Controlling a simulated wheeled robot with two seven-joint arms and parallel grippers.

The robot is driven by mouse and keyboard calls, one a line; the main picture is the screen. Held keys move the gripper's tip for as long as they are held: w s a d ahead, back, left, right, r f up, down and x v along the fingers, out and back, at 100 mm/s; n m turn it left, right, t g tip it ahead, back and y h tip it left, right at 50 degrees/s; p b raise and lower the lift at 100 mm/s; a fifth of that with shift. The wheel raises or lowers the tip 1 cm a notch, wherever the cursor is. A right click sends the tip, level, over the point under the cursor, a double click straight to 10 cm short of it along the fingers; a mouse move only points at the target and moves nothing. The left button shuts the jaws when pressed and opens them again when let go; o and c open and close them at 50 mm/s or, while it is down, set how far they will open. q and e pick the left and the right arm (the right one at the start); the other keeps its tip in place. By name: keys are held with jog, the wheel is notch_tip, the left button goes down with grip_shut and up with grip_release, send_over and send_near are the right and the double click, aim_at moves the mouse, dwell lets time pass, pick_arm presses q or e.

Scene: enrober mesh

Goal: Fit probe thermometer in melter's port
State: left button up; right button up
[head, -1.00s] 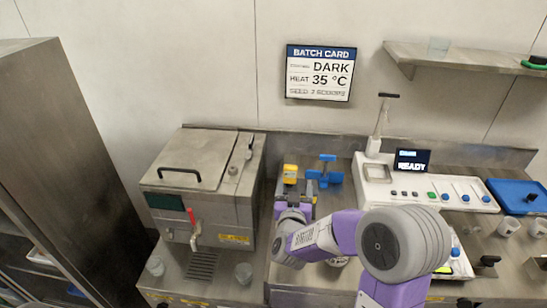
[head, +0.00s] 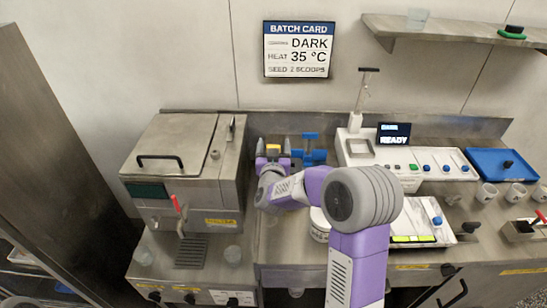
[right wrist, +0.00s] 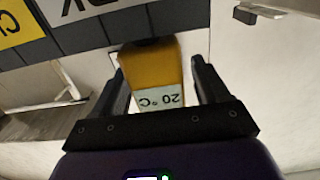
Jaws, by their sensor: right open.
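The probe thermometer (head: 272,149) has a yellow body and stands at the back of the counter, right of the melter. The right wrist view shows its yellow body (right wrist: 152,65) and a display reading 20 °C. My right gripper (head: 272,153) is open, with one finger on either side of the thermometer; in the right wrist view the fingers (right wrist: 160,88) show gaps beside the body. The probe's lower end is hidden. The melter (head: 190,165) is a steel box with a black-handled lid. A small round fitting (head: 215,154), perhaps the port, sits on its top. My left gripper is out of view.
A blue object (head: 310,152) stands just right of the thermometer. A white machine (head: 400,172) with a READY screen is further right, near a blue tray (head: 500,164). My right arm covers the middle counter.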

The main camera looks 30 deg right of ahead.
jog(key=shift+c, duration=0.3)
jog(key=c, duration=1)
